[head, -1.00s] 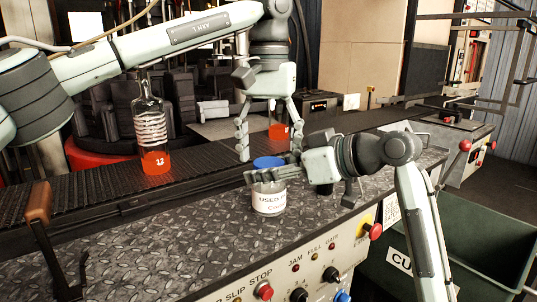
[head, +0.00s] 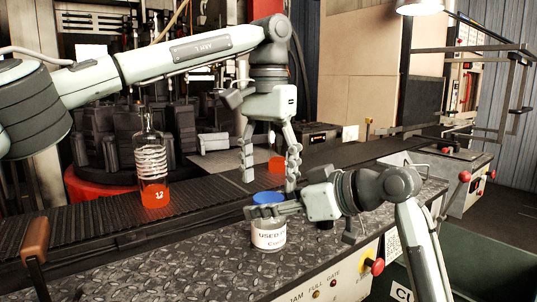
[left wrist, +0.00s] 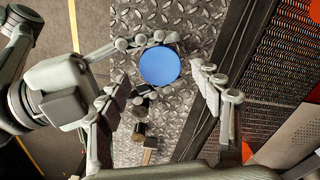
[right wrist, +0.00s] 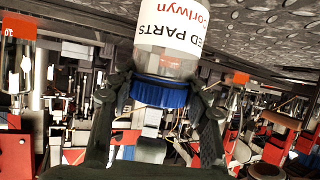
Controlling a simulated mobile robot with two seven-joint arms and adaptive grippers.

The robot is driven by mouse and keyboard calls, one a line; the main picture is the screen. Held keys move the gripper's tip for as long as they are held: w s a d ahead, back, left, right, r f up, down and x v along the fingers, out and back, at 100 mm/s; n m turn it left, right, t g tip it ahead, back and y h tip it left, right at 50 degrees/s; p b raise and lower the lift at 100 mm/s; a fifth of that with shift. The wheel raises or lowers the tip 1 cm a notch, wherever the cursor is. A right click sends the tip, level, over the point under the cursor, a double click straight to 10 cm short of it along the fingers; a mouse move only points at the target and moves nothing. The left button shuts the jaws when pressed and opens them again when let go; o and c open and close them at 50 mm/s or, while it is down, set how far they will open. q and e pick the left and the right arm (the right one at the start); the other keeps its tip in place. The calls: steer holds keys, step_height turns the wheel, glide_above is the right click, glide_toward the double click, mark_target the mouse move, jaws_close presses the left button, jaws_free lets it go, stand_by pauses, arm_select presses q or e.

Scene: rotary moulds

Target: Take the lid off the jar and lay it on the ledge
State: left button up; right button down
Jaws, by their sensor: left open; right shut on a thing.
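The jar (head: 268,236) is squat and grey-white, with a "USED PARTS" label. It stands upright on the diamond-plate ledge (head: 190,262) with its blue lid (head: 268,198) on top. In the left wrist view the lid (left wrist: 159,66) lies between the spread fingers.
A dark conveyor (head: 95,215) runs behind the ledge, with a bottle of orange glow (head: 150,165) and another orange piece (head: 277,163) on it. The plate left of the jar is clear.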

mark_target(268, 197)
arm_select(q)
steer(key=shift+f, duration=1.7)
arm_select(e)
steer(key=shift+f, duration=0.35)
arm_select(q)
steer(key=c, duration=1.2)
steer(key=n, duration=0.3)
steer(key=shift+c, duration=0.2)
steer(key=o, duration=1.3)
